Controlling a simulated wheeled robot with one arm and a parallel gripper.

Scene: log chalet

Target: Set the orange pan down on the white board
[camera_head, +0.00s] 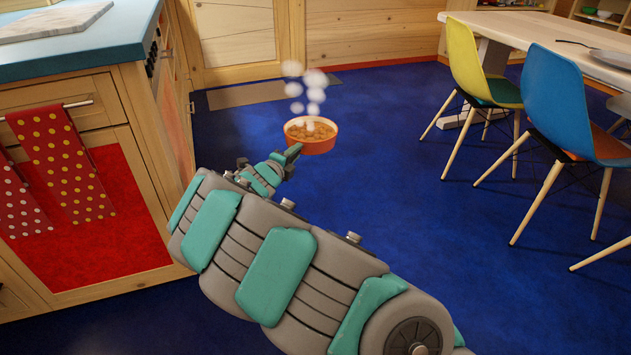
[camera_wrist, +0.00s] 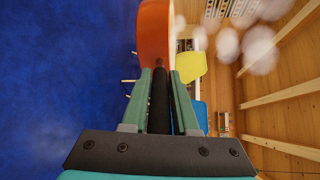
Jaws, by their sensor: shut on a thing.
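The orange pan (camera_head: 311,146) is held out over the blue floor, upright, with brown food in it and white steam puffs above. My gripper (camera_head: 288,156) is at the pan's near left side. In the wrist view, the gripper's two green fingers (camera_wrist: 159,78) are shut on the pan's black handle, and the orange pan (camera_wrist: 154,32) shows beyond them. The white board (camera_head: 52,22) lies on the blue-topped counter at the upper left, well apart from the pan. Its far edge is cut off by the frame.
The blue countertop (camera_head: 90,50) has a bare strip around the board. Polka-dot towels (camera_head: 65,160) hang on its cabinet front. A wooden table (camera_head: 540,30) with a yellow chair (camera_head: 475,65) and a blue chair (camera_head: 555,95) stands at right. The floor between is clear.

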